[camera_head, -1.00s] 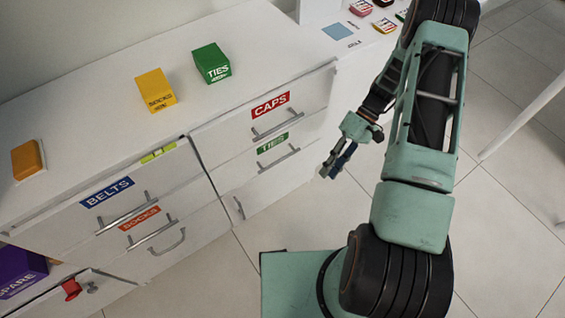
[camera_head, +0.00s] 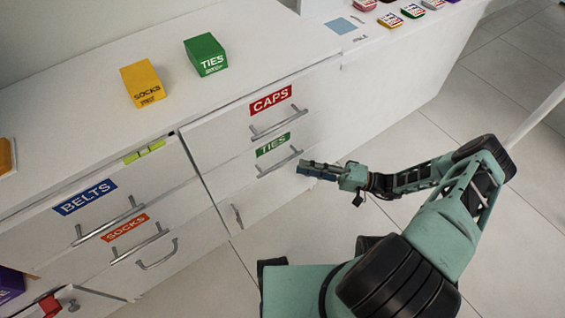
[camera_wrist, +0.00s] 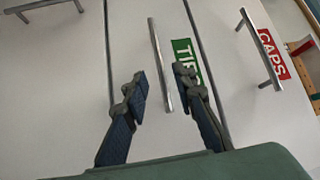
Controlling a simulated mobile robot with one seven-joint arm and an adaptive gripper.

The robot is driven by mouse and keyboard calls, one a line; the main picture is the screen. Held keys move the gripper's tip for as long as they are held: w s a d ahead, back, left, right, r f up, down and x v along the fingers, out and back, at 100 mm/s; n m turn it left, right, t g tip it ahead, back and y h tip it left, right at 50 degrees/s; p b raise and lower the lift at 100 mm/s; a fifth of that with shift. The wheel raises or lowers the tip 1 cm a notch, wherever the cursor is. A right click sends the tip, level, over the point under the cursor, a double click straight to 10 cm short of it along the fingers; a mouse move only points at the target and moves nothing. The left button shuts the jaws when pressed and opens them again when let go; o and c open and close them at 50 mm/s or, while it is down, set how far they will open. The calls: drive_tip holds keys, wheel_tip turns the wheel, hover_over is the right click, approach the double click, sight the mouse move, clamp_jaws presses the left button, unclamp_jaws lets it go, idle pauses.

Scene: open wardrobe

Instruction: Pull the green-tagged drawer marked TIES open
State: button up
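The TIES drawer (camera_head: 240,170) is shut, with a green TIES tag (camera_head: 273,144) above its grey bar handle (camera_head: 280,163). My gripper (camera_head: 303,169) is just right of the handle's right end in the head view. In the wrist view my gripper (camera_wrist: 158,86) is open, and its two dark-padded fingers stand on either side of the handle (camera_wrist: 161,65). The green tag (camera_wrist: 186,62) is partly hidden behind the right finger. I cannot tell whether the fingers touch the handle.
The CAPS drawer with its handle (camera_head: 278,122) is directly above. The BELTS drawer handle (camera_head: 109,222) and SOCKS drawer handle (camera_head: 140,243) are to the left. A green TIES box (camera_head: 206,56) and yellow SOCKS box (camera_head: 142,84) stand on the top. Floor is clear to the right.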

sight(282, 162)
drive_tip(key=x, duration=0.7)
drive_tip(key=shift+a, duration=0.4)
drive_tip(key=shift+c, duration=0.2)
clamp_jaws()
